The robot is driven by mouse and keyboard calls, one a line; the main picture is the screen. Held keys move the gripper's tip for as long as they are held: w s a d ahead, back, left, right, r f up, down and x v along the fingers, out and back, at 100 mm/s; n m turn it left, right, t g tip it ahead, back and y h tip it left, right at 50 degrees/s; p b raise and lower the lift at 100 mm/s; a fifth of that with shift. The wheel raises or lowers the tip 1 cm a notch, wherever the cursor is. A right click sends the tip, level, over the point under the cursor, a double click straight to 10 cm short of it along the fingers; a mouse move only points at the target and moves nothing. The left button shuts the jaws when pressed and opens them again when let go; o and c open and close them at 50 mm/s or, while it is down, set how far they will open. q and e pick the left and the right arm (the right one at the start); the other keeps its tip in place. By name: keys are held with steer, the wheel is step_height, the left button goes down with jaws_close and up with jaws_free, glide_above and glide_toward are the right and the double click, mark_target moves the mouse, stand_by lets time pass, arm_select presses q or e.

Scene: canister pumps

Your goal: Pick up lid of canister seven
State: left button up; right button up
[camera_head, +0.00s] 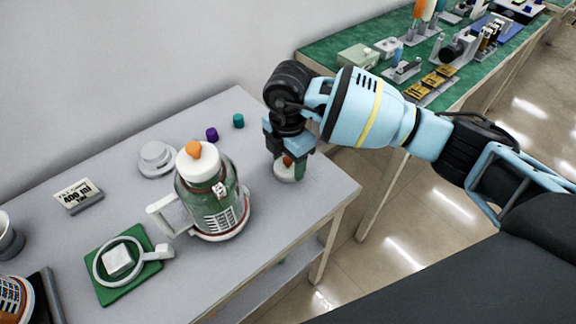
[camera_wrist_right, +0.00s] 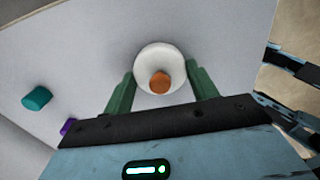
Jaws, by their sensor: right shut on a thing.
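A round white lid (camera_head: 284,174) with an orange knob is at the right end of the grey table. My right gripper (camera_head: 290,158) reaches down over it from above. In the right wrist view the lid (camera_wrist_right: 150,56) lies between the two green fingers of the gripper (camera_wrist_right: 163,84), which is shut on it. It looks at or close to the tabletop; I cannot tell whether it touches. A green glass canister (camera_head: 212,203) with a white handle, a white top and an orange knob stands upright left of it. No number seven is readable. My left gripper is out of view.
A teal cap (camera_head: 238,121) and a purple cap (camera_head: 211,134) stand behind the canister. A white stepped disc (camera_head: 155,157), a label sign (camera_head: 78,195) and a green mat (camera_head: 108,291) with a white ring are further left. The table front near the gripper is clear.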

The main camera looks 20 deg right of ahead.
mark_target(288, 159)
steer(key=shift+c, duration=0.7)
step_height(288, 159, up, 10)
steer(key=shift+f, duration=0.1)
